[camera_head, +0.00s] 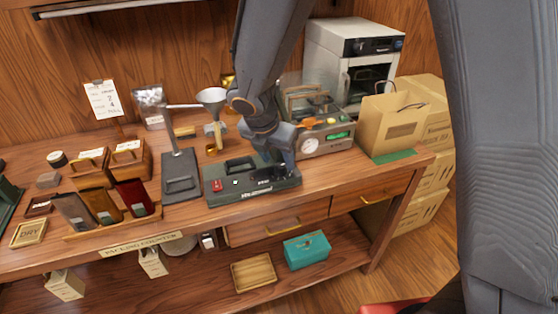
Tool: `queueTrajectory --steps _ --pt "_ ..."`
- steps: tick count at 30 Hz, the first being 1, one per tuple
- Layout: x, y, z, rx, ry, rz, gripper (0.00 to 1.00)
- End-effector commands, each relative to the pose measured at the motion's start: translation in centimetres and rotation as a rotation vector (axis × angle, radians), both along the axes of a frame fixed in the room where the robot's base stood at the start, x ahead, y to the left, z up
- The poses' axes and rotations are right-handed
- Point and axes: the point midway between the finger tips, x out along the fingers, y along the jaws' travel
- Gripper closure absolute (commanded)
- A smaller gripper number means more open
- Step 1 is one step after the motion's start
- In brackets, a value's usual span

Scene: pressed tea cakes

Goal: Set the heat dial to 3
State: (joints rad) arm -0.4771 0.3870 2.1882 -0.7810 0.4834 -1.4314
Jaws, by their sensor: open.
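A dark flat device (225,198) with a red switch (216,186) and a raised black handle (238,164) lies on the wooden counter, near its front edge. My gripper (268,173) is open and points down over the right part of this device. My wrist and gripper cover that part, and I cannot tell whether the jaws touch it. No heat dial can be made out on the device; its right side is partly hidden. A round white dial face (310,147) shows on the grey box behind and to the right; its marks are too small to read.
A funnel stand (180,185) stands close left of the device. Left of it, a wooden tray (113,222) holds several pouches. A paper bag (392,125) on a green mat (393,157) and a white oven (352,50) are at the right.

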Motion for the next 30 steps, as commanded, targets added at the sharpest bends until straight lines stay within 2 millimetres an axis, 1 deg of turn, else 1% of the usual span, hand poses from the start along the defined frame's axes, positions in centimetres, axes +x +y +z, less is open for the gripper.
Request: queueTrajectory --steps 1,6,10,17,18,25,30 --pt "0.2 -0.2 -0.7 -0.001 0.002 0.0 0.53" --pt "0.8 -0.5 -2.1 0.0 0.0 -0.001 0.53" --pt "0.9 -0.5 -2.5 0.002 -0.001 0.001 0.53" --pt "1.0 -0.5 -2.6 0.002 -0.001 0.0 0.53" --pt "0.9 -0.5 -2.6 0.002 -0.001 0.0 0.54" --pt "0.9 -0.5 -2.6 0.002 -0.001 0.0 0.93" --pt "1.0 -0.5 -2.6 0.002 -0.001 -0.008 0.93"
